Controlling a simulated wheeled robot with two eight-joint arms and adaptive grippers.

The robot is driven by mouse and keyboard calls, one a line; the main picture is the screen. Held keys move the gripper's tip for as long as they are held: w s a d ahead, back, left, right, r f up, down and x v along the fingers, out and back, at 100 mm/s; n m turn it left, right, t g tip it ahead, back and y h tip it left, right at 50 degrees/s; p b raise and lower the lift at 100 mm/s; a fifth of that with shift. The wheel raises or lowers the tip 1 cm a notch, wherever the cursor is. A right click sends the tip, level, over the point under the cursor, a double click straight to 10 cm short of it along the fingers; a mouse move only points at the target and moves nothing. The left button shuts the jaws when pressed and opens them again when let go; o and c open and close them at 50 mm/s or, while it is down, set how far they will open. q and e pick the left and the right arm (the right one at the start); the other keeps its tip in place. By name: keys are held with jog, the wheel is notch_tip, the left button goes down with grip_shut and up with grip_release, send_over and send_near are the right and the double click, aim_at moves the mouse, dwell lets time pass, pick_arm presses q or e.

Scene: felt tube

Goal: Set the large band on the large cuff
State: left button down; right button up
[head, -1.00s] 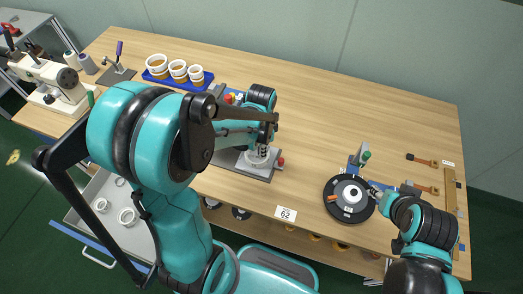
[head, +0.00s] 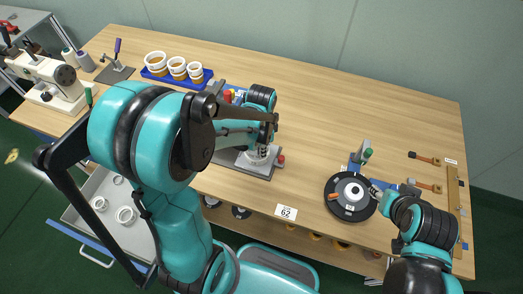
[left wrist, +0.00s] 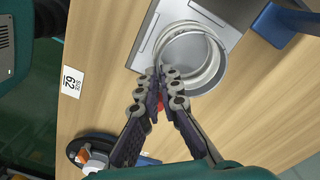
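A pale ring (left wrist: 218,62) sits around or over a silver cup-like cuff (left wrist: 200,48) on a grey base in the left wrist view. I cannot tell the band from the cuff's own rim for certain. In the head view the pale ring (head: 257,157) is on the fixture under my left gripper (head: 264,142). In the left wrist view my left gripper (left wrist: 166,74) has its fingertips close together at the ring's near edge, seemingly pinching its wall. My right gripper (head: 378,188) is beside a black disc at the right; its fingers are too small to read.
A blue tray (head: 185,82) with three white-and-orange rings stands at the back left. An open drawer (head: 88,222) holds white rings. A black round disc (head: 335,207) and a green-tipped tool (head: 367,154) are at the right. The table's back middle is clear.

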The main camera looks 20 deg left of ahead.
pick_arm(q)
jog(key=shift+f, duration=0.15)
dwell(0.3)
jog(key=shift+f+b, duration=0.5)
jog(key=shift+b, duration=0.1)
dwell(0.3)
jog(key=c, duration=1.4)
grip_release()
jog(key=shift+r, duration=0.1)
jog(key=shift+r+p, duration=3.15)
jog(key=shift+r, duration=0.85)
